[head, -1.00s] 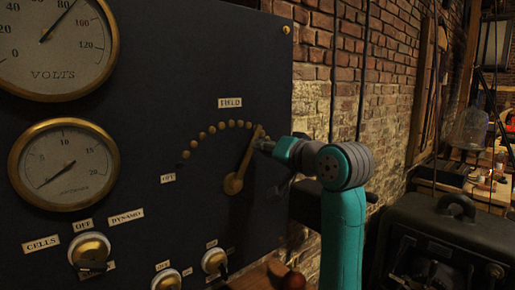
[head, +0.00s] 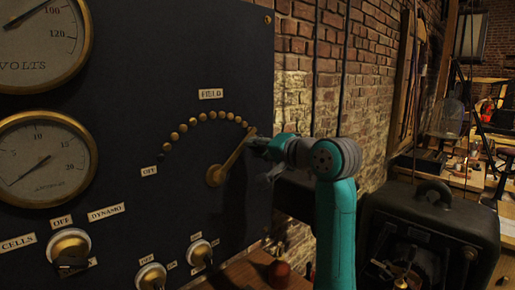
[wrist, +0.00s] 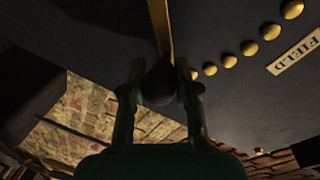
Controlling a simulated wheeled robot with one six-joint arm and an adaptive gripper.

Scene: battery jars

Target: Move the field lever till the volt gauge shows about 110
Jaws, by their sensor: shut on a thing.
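The brass field lever (head: 232,159) on the dark panel pivots at its lower left and slants up to the right, past the right end of the arc of brass studs. My gripper (head: 258,145) is at its upper end. In the wrist view the brass bar (wrist: 166,30) runs down to a dark round knob (wrist: 160,82), and my gripper (wrist: 158,88) is shut on that knob. The volt gauge (head: 48,62) is cut off by the head view's top and left edges. Its needle points up right, close to the 100 mark, seemingly just below it.
An amperes gauge (head: 45,160) sits below the volt gauge. A cells/dynamo switch (head: 70,248) and two small switches (head: 150,276) (head: 199,251) are lower on the panel. A dark machine (head: 428,225) stands at right. A brick wall (head: 305,60) is behind.

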